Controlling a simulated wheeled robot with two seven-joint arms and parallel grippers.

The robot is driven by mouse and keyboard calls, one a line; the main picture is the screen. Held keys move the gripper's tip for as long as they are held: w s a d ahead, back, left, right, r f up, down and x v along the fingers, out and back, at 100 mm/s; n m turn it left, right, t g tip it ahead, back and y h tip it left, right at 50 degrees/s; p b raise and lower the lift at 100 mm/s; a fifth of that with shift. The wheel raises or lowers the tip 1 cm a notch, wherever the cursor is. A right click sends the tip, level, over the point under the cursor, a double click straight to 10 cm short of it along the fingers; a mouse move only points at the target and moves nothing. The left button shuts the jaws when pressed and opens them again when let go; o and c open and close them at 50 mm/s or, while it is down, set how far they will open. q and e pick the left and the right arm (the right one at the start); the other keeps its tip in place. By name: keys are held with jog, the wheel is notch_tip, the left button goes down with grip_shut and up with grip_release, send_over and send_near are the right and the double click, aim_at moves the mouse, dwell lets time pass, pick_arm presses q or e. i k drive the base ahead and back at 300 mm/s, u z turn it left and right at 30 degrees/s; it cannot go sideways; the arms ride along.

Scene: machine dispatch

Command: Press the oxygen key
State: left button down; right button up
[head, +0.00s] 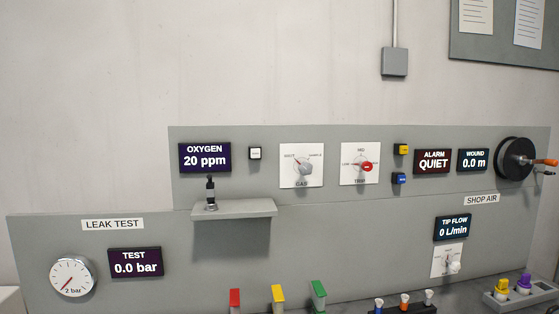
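The oxygen display (205,157) is a dark screen on the upper grey panel and reads "OXYGEN 20 ppm". Just right of it is a small square key (255,153) with a white face in a dark frame. Its lettering is too small to read. Neither of my grippers shows in the head view, and nothing covers the key.
A grey shelf (245,209) juts out below the display, with a small black-and-metal fitting (211,193) upright on it. A gas dial (302,166) is right of the key. Red, yellow and green pieces (278,295) stand along the bottom. A reel (515,158) is at right.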

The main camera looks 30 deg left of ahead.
aim_at(255, 153)
jog(key=z, duration=0.35)
jog(key=i, duration=0.35)
jog(key=u, duration=1.55)
